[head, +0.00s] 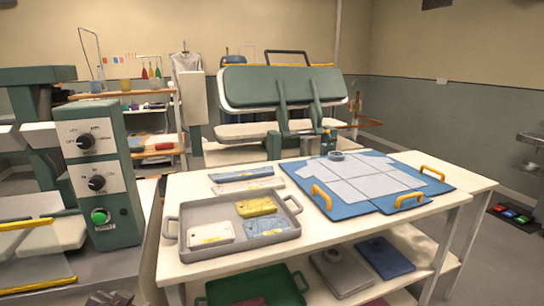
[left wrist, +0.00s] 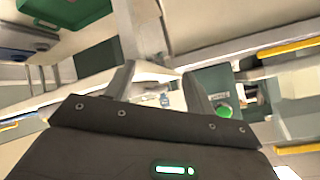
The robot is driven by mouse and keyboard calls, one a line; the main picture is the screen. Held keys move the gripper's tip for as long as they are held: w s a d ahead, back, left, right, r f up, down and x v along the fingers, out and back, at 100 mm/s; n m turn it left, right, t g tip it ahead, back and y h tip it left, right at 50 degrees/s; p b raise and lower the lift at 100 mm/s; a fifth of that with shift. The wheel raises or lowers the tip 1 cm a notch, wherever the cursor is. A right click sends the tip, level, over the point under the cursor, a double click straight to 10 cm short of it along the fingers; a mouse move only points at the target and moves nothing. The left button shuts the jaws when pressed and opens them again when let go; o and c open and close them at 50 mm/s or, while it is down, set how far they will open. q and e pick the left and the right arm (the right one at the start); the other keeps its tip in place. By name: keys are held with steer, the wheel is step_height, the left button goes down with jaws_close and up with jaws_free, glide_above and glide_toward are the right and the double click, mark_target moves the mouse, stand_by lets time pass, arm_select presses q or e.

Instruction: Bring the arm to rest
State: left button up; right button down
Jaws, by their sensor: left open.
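My left gripper (left wrist: 158,82) shows in the left wrist view with its two fingers apart and nothing between them. Behind the fingers are the white table edge and the control box with its green button (left wrist: 223,111). In the head view a small dark part of my left gripper (head: 110,298) shows at the bottom edge, below the control box (head: 98,172) and left of the white table (head: 330,240). Most of the left arm is out of that view. My right gripper is in neither view.
A grey tray (head: 172,228) with folded items stands on the table, left of a blue folding board (head: 285,168) with yellow handles. A green bin (head: 290,292) sits on the lower shelf. A green press (head: 270,88) stands behind. Floor shows at right.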

arm_select(q)
steer(key=s+d+f+n+g+h, duration=0.1)
steer(key=s+d+f+g, duration=0.3)
steer(key=s+f, duration=0.75)
steer(key=s+d+f+g+h, duration=0.2)
steer(key=s+d+f+g, duration=0.15)
steer(key=s+f, duration=0.8)
steer(key=s+f+p, duration=0.1)
steer(key=s+f, duration=0.1)
steer(key=f, duration=1)
steer(key=s+f+p, duration=0.1)
steer(key=s+f, duration=0.2)
steer(key=f, duration=0.8)
steer(key=s+a+f+g, duration=0.2)
steer(key=s+a+f, duration=0.1)
steer(key=s+f, duration=1)
steer(key=shift+s+a+y+p, duration=0.35)
steer(key=shift+s+a+y, duration=0.05)
steer(key=shift+s, duration=0.5)
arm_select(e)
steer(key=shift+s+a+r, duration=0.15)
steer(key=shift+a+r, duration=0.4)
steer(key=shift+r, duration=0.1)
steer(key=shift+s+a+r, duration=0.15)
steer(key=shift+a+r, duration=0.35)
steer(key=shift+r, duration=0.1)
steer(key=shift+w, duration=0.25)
